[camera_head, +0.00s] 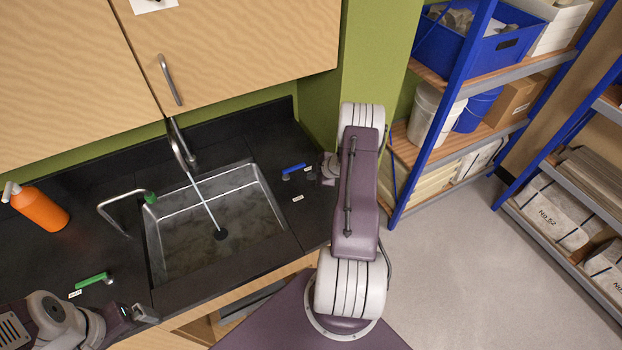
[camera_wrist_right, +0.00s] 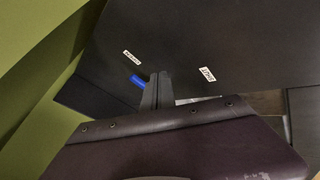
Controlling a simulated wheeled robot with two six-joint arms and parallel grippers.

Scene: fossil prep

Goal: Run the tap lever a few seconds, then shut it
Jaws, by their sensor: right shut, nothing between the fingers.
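The tall curved tap (camera_head: 181,150) stands behind the sink (camera_head: 160,262), and a thin stream of water (camera_head: 205,203) runs from it to the drain. A blue lever (camera_head: 293,168) lies on the black counter right of the sink. My right gripper (camera_head: 313,174) is shut and empty just right of the blue lever. In the right wrist view its fingers (camera_wrist_right: 158,90) are beside the blue lever (camera_wrist_right: 137,81); I cannot tell whether they touch. A green lever (camera_head: 92,280) is on the counter at left. My left gripper (camera_head: 138,313) is low at the counter's front edge, its opening unclear.
A green-tipped thin spout (camera_head: 125,203) reaches over the sink's left side. An orange bottle (camera_head: 40,207) stands at the far left. Wooden cabinets (camera_head: 225,55) hang above. Blue-framed shelving (camera_head: 445,115) is to the right of my right arm.

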